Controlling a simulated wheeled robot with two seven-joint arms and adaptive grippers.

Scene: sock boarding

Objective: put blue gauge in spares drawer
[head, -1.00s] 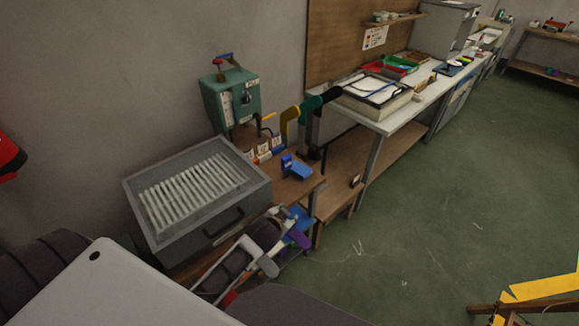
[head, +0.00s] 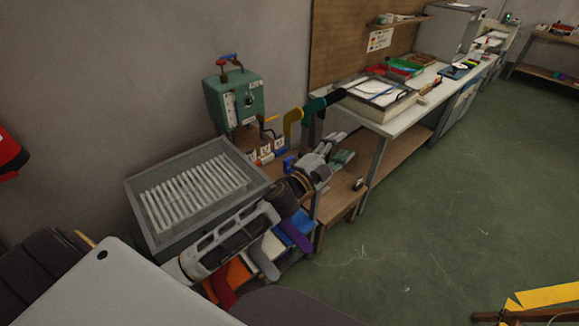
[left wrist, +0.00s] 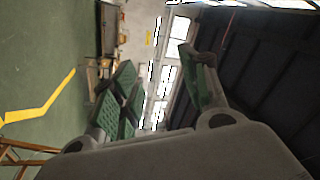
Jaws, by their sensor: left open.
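A blue object (head: 289,164), likely the blue gauge, sits on the small wooden bench and is partly hidden behind my left gripper. My left gripper (head: 341,149) is open over the right end of this bench, its fingers pointing right, past the blue object. In the left wrist view the green finger pads of my left gripper (left wrist: 160,88) are apart with nothing between them. A grey box (head: 140,222) with white slats inside stands left of the bench. No drawer marked as spares can be made out. My right gripper is not in view.
A green machine (head: 236,102) stands behind the bench, with small labelled blocks (head: 265,152) before it. Curved yellow and dark green shapes (head: 318,106) rise beside them. Coloured boards (head: 240,273) hang below my arm.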

